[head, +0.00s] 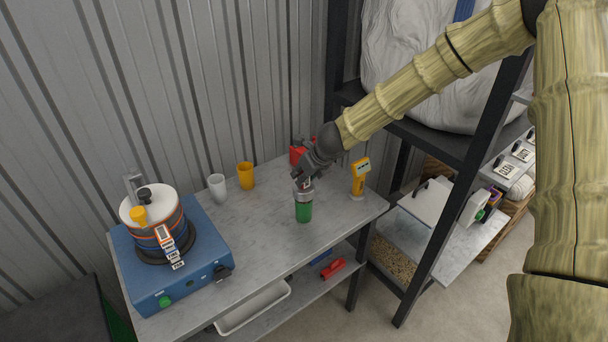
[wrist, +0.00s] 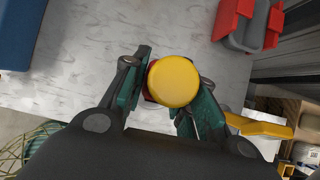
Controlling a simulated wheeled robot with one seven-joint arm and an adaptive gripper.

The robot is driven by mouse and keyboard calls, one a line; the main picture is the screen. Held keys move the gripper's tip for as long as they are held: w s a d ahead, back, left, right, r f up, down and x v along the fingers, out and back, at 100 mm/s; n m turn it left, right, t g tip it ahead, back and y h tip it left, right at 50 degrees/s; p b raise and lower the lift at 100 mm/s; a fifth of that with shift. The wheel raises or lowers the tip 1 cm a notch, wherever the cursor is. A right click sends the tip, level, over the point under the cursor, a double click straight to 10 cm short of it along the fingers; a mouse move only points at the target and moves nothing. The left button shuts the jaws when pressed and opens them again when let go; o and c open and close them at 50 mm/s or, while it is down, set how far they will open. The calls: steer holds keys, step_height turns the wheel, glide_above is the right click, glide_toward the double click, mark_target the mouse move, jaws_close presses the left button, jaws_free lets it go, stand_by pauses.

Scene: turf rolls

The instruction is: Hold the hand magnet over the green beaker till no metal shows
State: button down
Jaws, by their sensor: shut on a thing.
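My gripper (head: 305,181) is shut on the hand magnet (wrist: 173,82), which shows a round yellow top and a bit of red below it in the wrist view. In the head view my gripper is directly above the green beaker (head: 304,213), which stands upright on the grey bench. A silver-grey band shows between my gripper and the green wall, at the beaker's mouth. I cannot tell whether the magnet touches the beaker. The beaker's inside and any metal in it are hidden. The wrist view also shows my gripper (wrist: 163,95), its fingers on either side of the magnet.
On the bench (head: 265,235) stand a white cup (head: 217,187), an orange cup (head: 246,176), a red item (head: 297,154) behind my gripper and a yellow device (head: 360,177) to the right. A blue machine (head: 172,275) fills the left end. A dark shelf rack stands right.

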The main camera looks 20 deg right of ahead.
stand_by(0.3)
steer(key=shift+r+p, duration=3.6)
steer(key=shift+r, duration=0.45)
steer(key=shift+f, duration=0.1)
